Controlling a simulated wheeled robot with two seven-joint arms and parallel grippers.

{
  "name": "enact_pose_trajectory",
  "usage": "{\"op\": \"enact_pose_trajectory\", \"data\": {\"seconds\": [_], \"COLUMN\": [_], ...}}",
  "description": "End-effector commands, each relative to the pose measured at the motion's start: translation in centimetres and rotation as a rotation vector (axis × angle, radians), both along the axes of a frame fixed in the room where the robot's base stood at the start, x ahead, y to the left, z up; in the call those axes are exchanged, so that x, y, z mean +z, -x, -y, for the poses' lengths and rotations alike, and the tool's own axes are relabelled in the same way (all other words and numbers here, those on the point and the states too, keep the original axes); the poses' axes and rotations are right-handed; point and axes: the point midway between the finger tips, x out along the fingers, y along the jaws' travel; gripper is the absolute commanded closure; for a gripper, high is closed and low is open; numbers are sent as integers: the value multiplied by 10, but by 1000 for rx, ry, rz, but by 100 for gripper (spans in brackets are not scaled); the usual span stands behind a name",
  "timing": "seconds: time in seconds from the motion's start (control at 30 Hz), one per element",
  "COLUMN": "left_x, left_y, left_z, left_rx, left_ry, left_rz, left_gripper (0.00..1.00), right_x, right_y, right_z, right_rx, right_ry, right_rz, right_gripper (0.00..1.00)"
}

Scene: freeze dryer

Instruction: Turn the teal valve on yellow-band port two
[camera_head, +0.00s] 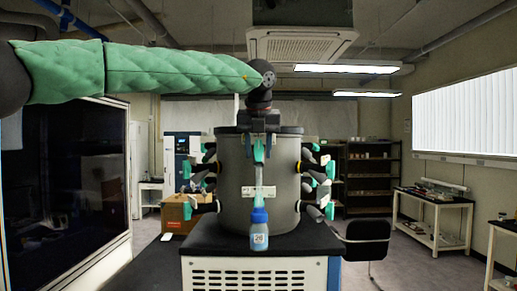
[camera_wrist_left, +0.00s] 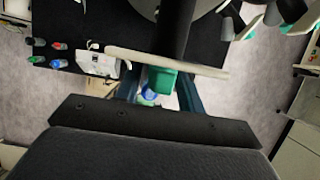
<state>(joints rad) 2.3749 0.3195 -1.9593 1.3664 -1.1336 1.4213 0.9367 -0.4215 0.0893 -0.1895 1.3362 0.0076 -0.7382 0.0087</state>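The grey cylindrical drum (camera_head: 230,170) of the freeze dryer stands in the middle of the head view, with black ports and teal valves on both sides. At its front, a teal valve (camera_head: 259,153) sits above a clear tube and a blue-capped bottle (camera_head: 259,228). My left gripper (camera_head: 259,147) points down at this front port, its fingers on either side of the valve. In the left wrist view the teal valve (camera_wrist_left: 162,80) lies between the blue fingers, with some gap visible on the left. My right gripper is not visible.
The drum rests on a black-topped cabinet (camera_head: 205,238). A teal valve (camera_head: 331,169) projects at the right side. A cardboard box (camera_head: 178,217) stands at the left and a black chair (camera_head: 366,240) at the right. Small coloured-cap bottles (camera_wrist_left: 60,46) lie upper left in the wrist view.

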Motion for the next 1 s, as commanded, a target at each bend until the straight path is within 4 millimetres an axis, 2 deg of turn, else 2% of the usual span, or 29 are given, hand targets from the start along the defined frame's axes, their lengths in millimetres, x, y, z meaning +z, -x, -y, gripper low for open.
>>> {"op": "enact_pose_trajectory", "data": {"seconds": [0.03, 0.17, 0.2, 0.63, 0.7, 1.0], "left_x": [0, 0, 0, -1, -2, -2], "left_y": [0, 0, 0, 1, 0, 0], "left_z": [0, 0, 0, 2, 2, 4], "left_rx": [0, 0, 0, -1, -1, 0], "left_ry": [0, 0, 0, -73, -113, -366], "left_rz": [0, 0, 0, 1, 1, 2], "left_gripper": [72, 97, 100, 100, 100, 100], "right_x": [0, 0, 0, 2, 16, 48], "right_y": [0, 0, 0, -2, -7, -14], "right_z": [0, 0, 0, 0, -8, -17], "right_rx": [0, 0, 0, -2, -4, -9], "right_ry": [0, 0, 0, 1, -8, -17], "right_rz": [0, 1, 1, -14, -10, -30], "right_gripper": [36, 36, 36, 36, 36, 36]}}
